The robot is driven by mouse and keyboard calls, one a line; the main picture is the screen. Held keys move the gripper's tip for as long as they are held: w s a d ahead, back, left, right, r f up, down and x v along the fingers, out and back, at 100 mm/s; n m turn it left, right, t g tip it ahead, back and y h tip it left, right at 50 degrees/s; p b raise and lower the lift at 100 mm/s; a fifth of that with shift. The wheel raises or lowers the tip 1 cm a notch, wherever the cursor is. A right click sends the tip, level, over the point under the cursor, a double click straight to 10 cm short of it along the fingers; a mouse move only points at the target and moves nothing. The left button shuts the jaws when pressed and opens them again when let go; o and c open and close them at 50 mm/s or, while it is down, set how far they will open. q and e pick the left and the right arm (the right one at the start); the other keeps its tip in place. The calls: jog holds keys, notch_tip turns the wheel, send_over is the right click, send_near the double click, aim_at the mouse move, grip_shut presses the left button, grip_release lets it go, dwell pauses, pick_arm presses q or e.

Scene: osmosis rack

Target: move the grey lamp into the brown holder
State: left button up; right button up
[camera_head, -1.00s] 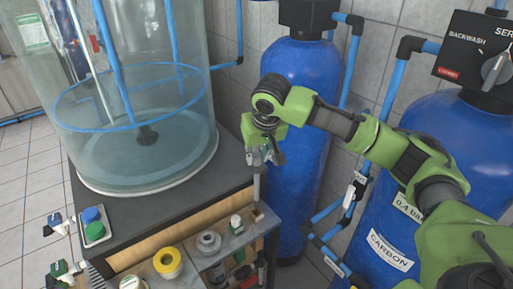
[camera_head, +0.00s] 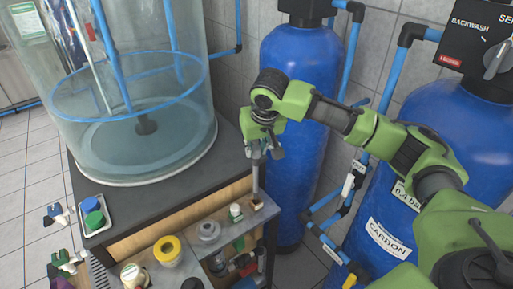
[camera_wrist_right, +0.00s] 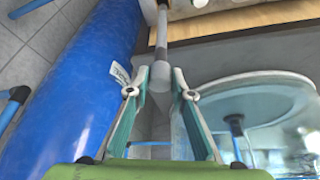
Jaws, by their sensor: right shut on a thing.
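The grey lamp (camera_head: 256,180) is a slim grey rod, held upright in my right gripper (camera_head: 262,152). Its lower end meets the brown holder (camera_head: 262,205) at the right end of the shelf; I cannot tell how deep it sits. In the right wrist view the lamp (camera_wrist_right: 161,38) runs up from between the two fingers of my right gripper (camera_wrist_right: 161,80), which are shut on its thicker light end. The holder is hardly visible at the top edge there. My left gripper is not in view.
A white-capped bottle (camera_head: 236,212), a grey ring-shaped part (camera_head: 208,230) and a yellow ring (camera_head: 168,250) stand along the shelf. A large clear tank (camera_head: 140,165) stands on the dark bench. A blue cylinder (camera_head: 300,130) is close behind my right gripper.

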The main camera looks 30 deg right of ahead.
jog(key=shift+f, duration=0.1)
dwell(0.5)
send_over(257, 192)
jog(key=shift+w+f+b, duration=0.1)
jog(key=shift+f+b, duration=0.3)
jog(key=shift+f, duration=1.7)
jog(key=shift+f+b, duration=0.75)
jog(key=shift+f, duration=2.75)
jog(key=shift+f+b, duration=0.85)
jog(key=shift+f, duration=2.65)
jog(key=shift+f, duration=0.15)
jog(key=shift+f, duration=0.5)
